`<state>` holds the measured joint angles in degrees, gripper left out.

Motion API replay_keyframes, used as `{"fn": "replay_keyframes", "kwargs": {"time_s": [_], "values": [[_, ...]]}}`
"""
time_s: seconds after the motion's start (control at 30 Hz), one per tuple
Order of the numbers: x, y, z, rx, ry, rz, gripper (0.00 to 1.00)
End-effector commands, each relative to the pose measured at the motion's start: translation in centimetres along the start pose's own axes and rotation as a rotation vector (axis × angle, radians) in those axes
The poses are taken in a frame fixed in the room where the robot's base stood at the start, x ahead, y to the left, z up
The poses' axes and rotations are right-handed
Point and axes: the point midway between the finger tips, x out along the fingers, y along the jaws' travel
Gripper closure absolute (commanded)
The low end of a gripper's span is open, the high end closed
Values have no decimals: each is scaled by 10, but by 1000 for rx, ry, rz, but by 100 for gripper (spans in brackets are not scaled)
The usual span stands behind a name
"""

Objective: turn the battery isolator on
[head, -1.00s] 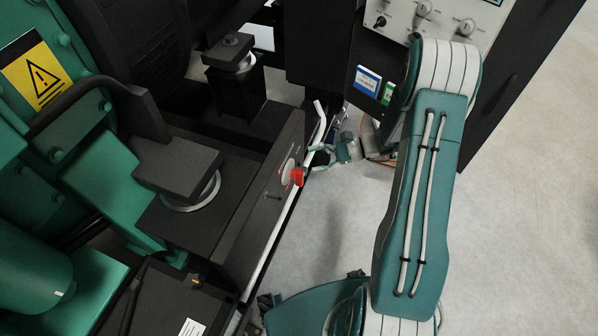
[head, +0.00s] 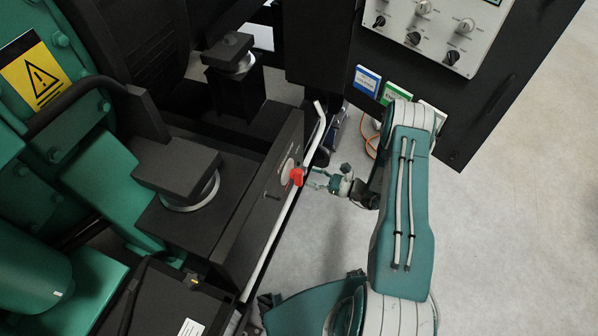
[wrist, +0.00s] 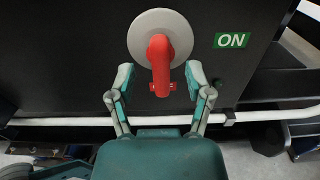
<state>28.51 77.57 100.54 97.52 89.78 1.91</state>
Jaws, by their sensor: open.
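The battery isolator is a red handle (wrist: 160,62) on a round grey plate (wrist: 146,30), fixed to a black panel; the head view shows the red handle (head: 296,176) on the side of the genset's base frame. In the wrist view the handle points down toward my gripper (wrist: 157,84). A green ON label (wrist: 232,40) is to the right of the plate. My gripper is open, with one finger on each side of the handle's lower end; I cannot tell whether they touch it. In the head view my gripper (head: 312,178) is just right of the handle.
A white rail (head: 268,250) runs along the frame below the isolator and also crosses the wrist view (wrist: 70,121). A control cabinet with knobs (head: 440,30) stands at the upper right. The pale floor (head: 500,240) at right is clear.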

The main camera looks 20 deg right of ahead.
Motion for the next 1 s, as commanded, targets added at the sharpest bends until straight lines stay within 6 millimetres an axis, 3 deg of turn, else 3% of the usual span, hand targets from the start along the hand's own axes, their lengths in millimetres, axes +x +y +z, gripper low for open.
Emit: {"fn": "replay_keyframes", "kwargs": {"time_s": [0.1,0.3,0.63,0.67,0.8,1.0], "values": [[23,1,0,-1,0,4,34],[46,0,0,-2,0,2,34],[51,0,0,-1,0,0,34],[51,0,0,-1,0,0,39],[51,0,0,-1,1,0,100],[51,0,-1,0,4,-1,100]]}}
